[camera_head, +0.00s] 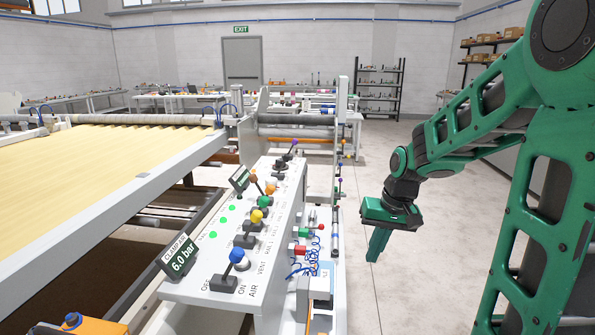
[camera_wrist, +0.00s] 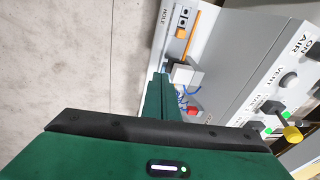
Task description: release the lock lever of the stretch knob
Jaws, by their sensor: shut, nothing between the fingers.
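My gripper (camera_head: 374,258) is shut and empty, fingers pointing down, in free air to the right of the control console (camera_head: 185,288). In the wrist view its green fingers (camera_wrist: 160,95) lie near the console's side face in the picture; the gap in depth is hard to judge. That side face carries a red block (camera_head: 299,249), a green block (camera_head: 304,232) and blue coiled cords. I cannot tell which fitting is the stretch knob or its lock lever; no such label is readable. In the wrist view a grey block (camera_wrist: 181,74) and an orange strip (camera_wrist: 183,47) show beside the fingertips.
The console top has levers with blue (camera_head: 236,256), yellow (camera_head: 257,216) and other coloured knobs, and a display (camera_head: 180,257) reading 6.0 bar. A quilting bed (camera_head: 100,165) lies to the left. The floor (camera_head: 425,265) around my gripper is clear.

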